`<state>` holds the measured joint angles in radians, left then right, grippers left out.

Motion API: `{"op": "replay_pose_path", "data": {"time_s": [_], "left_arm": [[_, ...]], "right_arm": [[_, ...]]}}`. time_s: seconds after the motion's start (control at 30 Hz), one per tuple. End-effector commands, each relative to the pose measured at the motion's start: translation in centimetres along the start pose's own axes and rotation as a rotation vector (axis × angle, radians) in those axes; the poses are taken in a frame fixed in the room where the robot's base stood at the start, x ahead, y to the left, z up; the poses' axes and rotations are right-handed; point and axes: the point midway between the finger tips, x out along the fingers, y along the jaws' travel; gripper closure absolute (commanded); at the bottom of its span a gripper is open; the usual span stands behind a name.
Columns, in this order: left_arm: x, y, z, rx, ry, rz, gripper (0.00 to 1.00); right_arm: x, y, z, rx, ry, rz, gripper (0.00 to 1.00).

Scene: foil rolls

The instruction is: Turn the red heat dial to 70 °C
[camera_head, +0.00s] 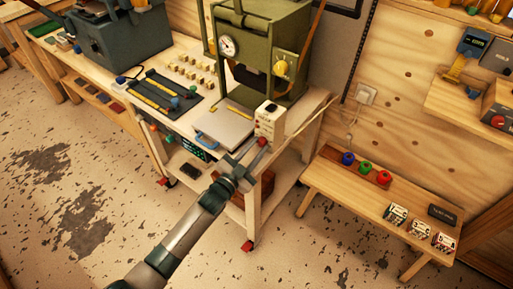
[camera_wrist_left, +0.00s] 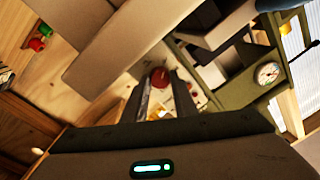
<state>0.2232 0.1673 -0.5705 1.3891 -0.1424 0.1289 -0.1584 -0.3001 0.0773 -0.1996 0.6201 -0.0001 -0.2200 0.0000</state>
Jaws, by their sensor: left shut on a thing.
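The red heat dial (camera_head: 262,142) is on the front of a small cream control box (camera_head: 270,121) at the front right corner of the wooden bench. My left gripper (camera_head: 254,154) reaches up to the dial from the lower left and is shut on it. In the left wrist view the dial (camera_wrist_left: 159,77) shows as a round red knob between the two fingers. The dial's scale and its pointer are too small or hidden to read. My right gripper is in neither view.
A green press (camera_head: 262,35) with a round gauge (camera_head: 227,46) stands behind the box. A grey plate with a blue handle (camera_head: 205,138) lies left of it. A low bench (camera_head: 345,200) with coloured knobs stands at the right. Floor in front is free.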

Motion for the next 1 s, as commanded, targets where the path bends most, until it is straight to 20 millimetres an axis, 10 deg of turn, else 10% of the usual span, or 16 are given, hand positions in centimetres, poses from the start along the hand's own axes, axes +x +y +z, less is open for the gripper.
{"op": "replay_pose_path", "data": {"time_s": [0.13,0.17,0.23,1.0], "left_arm": [[-0.1,0.1,0.1,-0.001,-0.002,0.001,0.97],[-0.1,0.1,0.1,-0.001,-0.002,0.001,0.72],[-0.1,0.1,0.1,-0.001,-0.002,0.001,0.56],[-4.0,0.2,0.3,0.001,-0.001,0.001,0.56]], "right_arm": [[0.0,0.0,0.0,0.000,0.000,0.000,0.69],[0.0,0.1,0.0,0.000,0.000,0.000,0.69],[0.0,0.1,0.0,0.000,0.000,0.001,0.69],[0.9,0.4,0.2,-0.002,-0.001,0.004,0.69]]}}
